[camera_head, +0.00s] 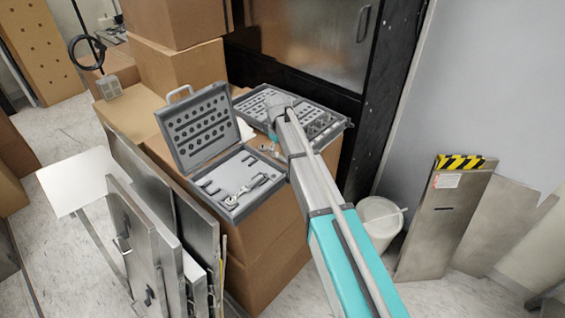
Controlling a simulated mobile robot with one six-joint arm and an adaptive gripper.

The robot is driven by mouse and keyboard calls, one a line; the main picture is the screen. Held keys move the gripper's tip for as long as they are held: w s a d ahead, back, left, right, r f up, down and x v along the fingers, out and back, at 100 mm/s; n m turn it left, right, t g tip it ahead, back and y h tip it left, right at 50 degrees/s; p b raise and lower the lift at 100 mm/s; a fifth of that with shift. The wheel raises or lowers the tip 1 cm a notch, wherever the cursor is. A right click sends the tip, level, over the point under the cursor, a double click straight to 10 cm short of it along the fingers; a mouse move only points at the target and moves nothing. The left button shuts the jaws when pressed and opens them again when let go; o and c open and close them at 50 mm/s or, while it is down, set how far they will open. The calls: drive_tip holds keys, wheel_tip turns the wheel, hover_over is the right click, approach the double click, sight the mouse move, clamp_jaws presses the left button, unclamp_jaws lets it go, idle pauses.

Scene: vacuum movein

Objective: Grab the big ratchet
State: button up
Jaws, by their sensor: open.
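An open grey tool case (187,158) stands on a cardboard box, its lid raised at the back. In its lower tray lies a silver ratchet-like tool (258,182), slanting toward the front left, with smaller metal parts around it. At this size I cannot tell clearly which piece is the big ratchet. My arm reaches in from the lower right. My gripper (270,149) hangs below the wrist, above and behind the tray's back right part, small and partly unclear. It appears open and empty, apart from the tools.
A second open case (335,126) lies behind my arm. Stacked cardboard boxes (180,75) stand behind the tool case. Metal panels (150,240) lean at the front left. A white bucket (378,222) and a panel with a striped edge (440,225) stand at the right.

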sight(278, 157)
drive_tip(key=shift+f+b, duration=1)
drive_tip(key=shift+f, duration=0.3)
clamp_jaws()
